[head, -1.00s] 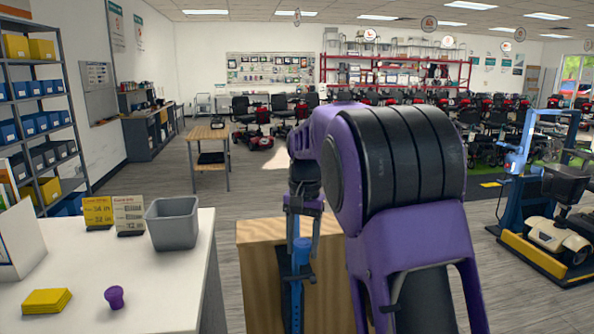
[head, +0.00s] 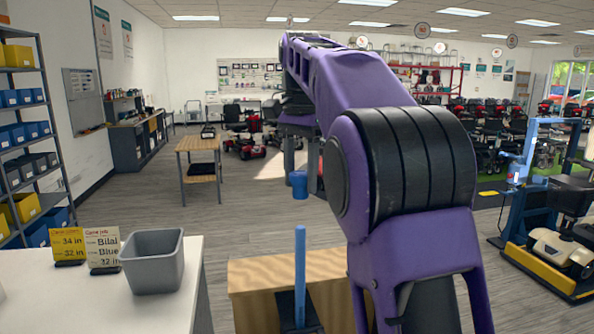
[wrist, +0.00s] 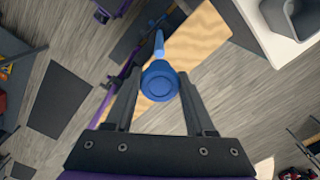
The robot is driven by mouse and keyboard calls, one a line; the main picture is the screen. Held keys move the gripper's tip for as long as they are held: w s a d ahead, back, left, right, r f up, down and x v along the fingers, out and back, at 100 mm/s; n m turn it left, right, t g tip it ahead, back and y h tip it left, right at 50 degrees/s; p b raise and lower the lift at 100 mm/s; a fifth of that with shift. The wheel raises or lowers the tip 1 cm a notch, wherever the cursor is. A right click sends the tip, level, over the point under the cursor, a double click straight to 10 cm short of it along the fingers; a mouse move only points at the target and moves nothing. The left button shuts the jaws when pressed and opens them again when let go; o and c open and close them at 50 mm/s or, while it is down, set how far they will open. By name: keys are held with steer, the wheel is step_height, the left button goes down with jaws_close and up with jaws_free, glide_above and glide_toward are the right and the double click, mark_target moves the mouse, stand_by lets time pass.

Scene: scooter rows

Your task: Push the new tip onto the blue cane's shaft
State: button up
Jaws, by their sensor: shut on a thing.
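The blue cane's shaft (head: 300,270) stands upright in a dark clamp (head: 290,312) on a wooden block, its top end bare. My gripper (head: 301,172) is above it, shut on a blue tip (head: 299,184). A clear gap shows between the tip and the shaft top in the head view. In the wrist view the tip (wrist: 160,82) sits between both fingers, its round end facing the camera, with the shaft (wrist: 158,43) beyond it. The tip's lower opening is hidden. I cannot tell whether this tip is new or worn.
The wooden block (head: 250,275) stands beside a white counter (head: 90,305). On the counter are a grey bin (head: 153,262), a yellow card (head: 68,233) and a cream card (head: 103,248) reading Bilal, Blue, 32 in. A scooter lift (head: 550,215) stands at right.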

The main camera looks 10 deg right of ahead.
mark_target(301, 227)
steer(key=shift+s+f, duration=0.2)
steer(key=shift+f, duration=2.5)
steer(key=shift+f, duration=0.7)
stand_by(1.1)
steer(key=shift+f+b, duration=0.55)
steer(key=shift+f, duration=1)
stand_by(1.5)
steer(key=o, duration=1.4)
